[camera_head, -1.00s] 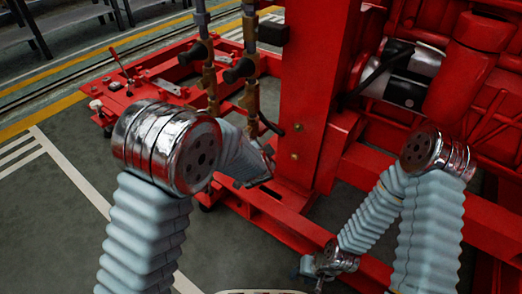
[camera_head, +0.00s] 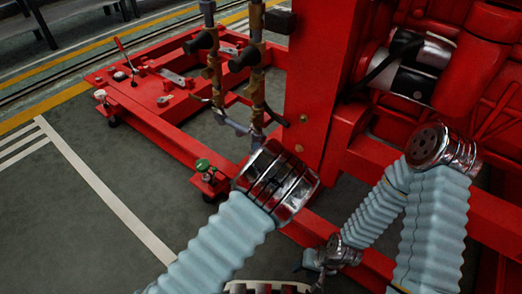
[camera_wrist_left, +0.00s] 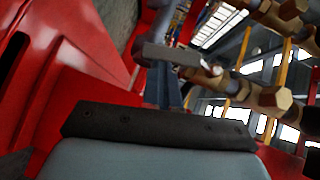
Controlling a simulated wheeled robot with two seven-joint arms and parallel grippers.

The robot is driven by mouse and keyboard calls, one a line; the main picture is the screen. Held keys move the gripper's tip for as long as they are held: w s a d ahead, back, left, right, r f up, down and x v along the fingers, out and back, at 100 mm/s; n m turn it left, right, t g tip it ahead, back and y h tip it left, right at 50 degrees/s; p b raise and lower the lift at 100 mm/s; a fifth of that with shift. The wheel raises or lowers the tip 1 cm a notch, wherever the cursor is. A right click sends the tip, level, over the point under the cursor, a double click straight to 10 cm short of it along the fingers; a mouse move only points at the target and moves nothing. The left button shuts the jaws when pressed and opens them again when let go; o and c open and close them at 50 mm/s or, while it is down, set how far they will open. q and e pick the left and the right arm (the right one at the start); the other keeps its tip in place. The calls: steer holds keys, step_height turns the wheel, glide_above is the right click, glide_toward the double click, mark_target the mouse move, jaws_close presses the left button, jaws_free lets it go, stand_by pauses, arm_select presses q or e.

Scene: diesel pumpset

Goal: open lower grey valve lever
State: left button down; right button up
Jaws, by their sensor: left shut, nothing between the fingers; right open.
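Two upright brass-and-grey valve pipes (camera_head: 212,70) stand left of the red post, with dark fittings on them. A thin dark grey lever (camera_head: 277,119) slants off the right pipe's lower part; a short one (camera_head: 200,99) shows at the left pipe. My left gripper (camera_head: 228,120) is shut and empty, low beside the pipes. In the left wrist view, its narrow blue-grey fingers (camera_wrist_left: 168,90) reach up to a flat grey bar (camera_wrist_left: 172,55), close to brass fittings (camera_wrist_left: 270,98); contact is unclear. My right gripper (camera_head: 314,262) is open, low by the red base rail, away from the pipes.
A red post (camera_head: 322,85) and red engine (camera_head: 470,70) stand to the right. A low red frame (camera_head: 150,120) lies behind the pipes, with a green-topped knob (camera_head: 203,165) at its near corner. The grey floor (camera_head: 80,220) at left is clear.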

arm_select(q)
steer(key=shift+w+a+f, duration=0.45)
steer(key=shift+a, duration=0.15)
arm_select(e)
steer(key=shift+f, duration=0.3)
arm_select(q)
steer(key=shift+a, duration=0.15)
steer(key=shift+f, duration=0.1)
arm_select(e)
steer(key=shift+d, duration=0.1)
